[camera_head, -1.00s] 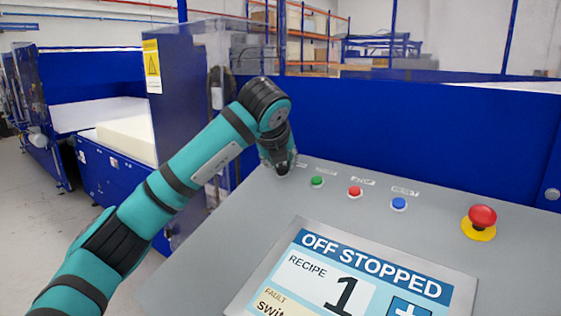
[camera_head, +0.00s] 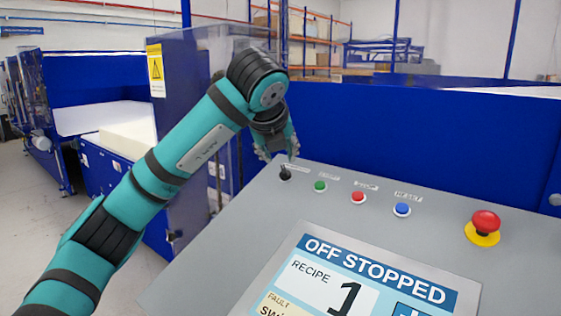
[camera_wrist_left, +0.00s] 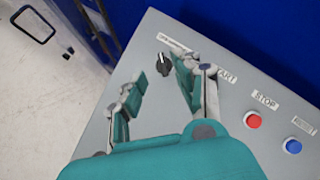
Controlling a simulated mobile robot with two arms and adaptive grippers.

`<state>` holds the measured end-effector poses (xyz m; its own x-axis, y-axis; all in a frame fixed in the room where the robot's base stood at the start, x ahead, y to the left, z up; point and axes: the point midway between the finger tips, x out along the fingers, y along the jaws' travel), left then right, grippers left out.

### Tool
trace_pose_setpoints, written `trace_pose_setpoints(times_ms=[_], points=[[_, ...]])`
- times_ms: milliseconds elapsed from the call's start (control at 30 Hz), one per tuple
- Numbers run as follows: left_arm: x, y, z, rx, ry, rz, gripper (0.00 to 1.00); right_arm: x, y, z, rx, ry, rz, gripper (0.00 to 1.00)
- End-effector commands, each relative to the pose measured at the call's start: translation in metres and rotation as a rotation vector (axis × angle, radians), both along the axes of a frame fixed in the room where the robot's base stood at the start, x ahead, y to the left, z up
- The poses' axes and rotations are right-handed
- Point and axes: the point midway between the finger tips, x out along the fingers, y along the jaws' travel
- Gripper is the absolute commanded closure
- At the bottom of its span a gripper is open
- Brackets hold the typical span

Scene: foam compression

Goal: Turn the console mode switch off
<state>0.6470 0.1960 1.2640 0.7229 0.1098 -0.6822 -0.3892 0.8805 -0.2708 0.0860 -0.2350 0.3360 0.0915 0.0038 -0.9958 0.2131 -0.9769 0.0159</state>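The console mode switch (camera_head: 285,173) is a small black knob at the left end of the button row on the grey console (camera_head: 225,235). It also shows in the left wrist view (camera_wrist_left: 163,64), just beyond the fingertips and between them. My left gripper (camera_head: 277,152) is above and behind the switch, apart from it. The console screen (camera_head: 375,265) reads OFF STOPPED, with recipe 1 and a partly cut-off fault line. My right gripper is not in view.
Right of the switch sit a green button (camera_head: 320,187), a red button (camera_head: 358,197) and a blue button (camera_head: 402,209). A red mushroom button (camera_head: 486,220) on a yellow base stands farther right. A blue wall (camera_head: 400,130) rises behind the console.

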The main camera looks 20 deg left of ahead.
Motion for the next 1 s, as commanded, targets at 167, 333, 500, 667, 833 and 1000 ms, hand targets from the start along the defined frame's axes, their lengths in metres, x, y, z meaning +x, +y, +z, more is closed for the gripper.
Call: trace_pose_setpoints(times_ms=[167,333,500,667,833,1000], points=[[-0.024,-0.003,0.023,0.001,-0.004,0.0,0.68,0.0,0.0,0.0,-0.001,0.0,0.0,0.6],[-0.036,-0.004,0.034,-0.001,-0.002,0.002,0.68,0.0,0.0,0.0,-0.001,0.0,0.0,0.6],[-0.038,-0.004,0.036,0.0,0.0,0.003,0.68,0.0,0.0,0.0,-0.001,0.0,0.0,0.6],[-0.038,-0.004,0.036,0.0,-0.001,0.002,0.68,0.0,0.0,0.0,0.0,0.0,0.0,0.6],[-0.038,-0.004,0.035,0.0,-0.001,0.002,0.68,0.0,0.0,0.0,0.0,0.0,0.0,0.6],[-0.038,-0.004,0.035,0.0,-0.001,0.002,0.68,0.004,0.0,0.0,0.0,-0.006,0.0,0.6]])
